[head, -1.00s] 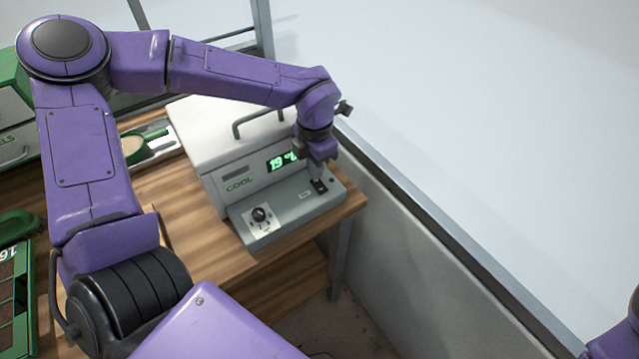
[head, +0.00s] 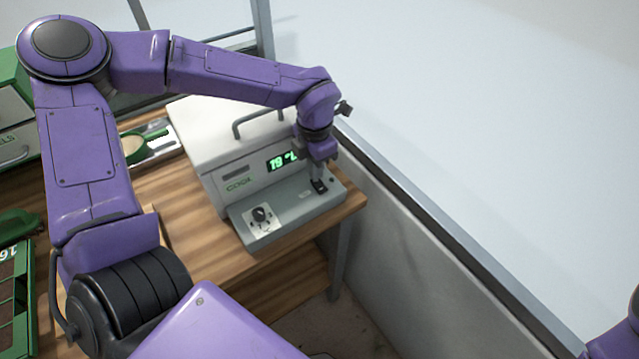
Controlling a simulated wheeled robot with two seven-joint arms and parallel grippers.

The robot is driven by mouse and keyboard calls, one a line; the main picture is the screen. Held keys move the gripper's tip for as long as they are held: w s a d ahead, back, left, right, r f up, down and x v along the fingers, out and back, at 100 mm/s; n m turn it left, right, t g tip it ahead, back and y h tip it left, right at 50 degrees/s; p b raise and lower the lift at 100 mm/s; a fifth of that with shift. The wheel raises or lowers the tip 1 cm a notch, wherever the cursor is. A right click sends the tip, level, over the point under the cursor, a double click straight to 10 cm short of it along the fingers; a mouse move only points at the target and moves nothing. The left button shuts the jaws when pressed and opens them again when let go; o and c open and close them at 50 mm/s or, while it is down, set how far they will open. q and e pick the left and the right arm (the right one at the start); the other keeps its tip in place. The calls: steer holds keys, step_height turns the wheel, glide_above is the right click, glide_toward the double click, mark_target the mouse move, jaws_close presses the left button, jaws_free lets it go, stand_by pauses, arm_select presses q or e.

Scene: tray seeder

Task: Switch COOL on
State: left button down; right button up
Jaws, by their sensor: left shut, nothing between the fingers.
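The COOL unit (head: 207,152) is a white box with a top handle and a grey front ledge, standing at the right end of the wooden bench. Its green display (head: 281,161) is lit and reads about 19 °C, partly covered by my gripper. A black rocker switch (head: 320,187) sits at the right of the ledge, and a dark knob (head: 261,214) on a white plate at the left. My left gripper (head: 318,178) points down, shut and empty, with its tips at the switch; I cannot tell whether they touch. My right gripper is out of view.
A pale tray with a green-handled scoop (head: 135,150) lies left of the unit. Green trays and boxes (head: 14,290) stand at the far left. A low grey wall (head: 420,245) runs close along the right of the bench.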

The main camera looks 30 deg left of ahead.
arm_select(q)
steer(key=shift+f+b, duration=0.45)
steer(key=shift+f, duration=0.45)
steer(key=shift+r, duration=0.1)
step_height(320, 180, up, 7)
steer(key=p, duration=0.7)
stand_by(0.6)
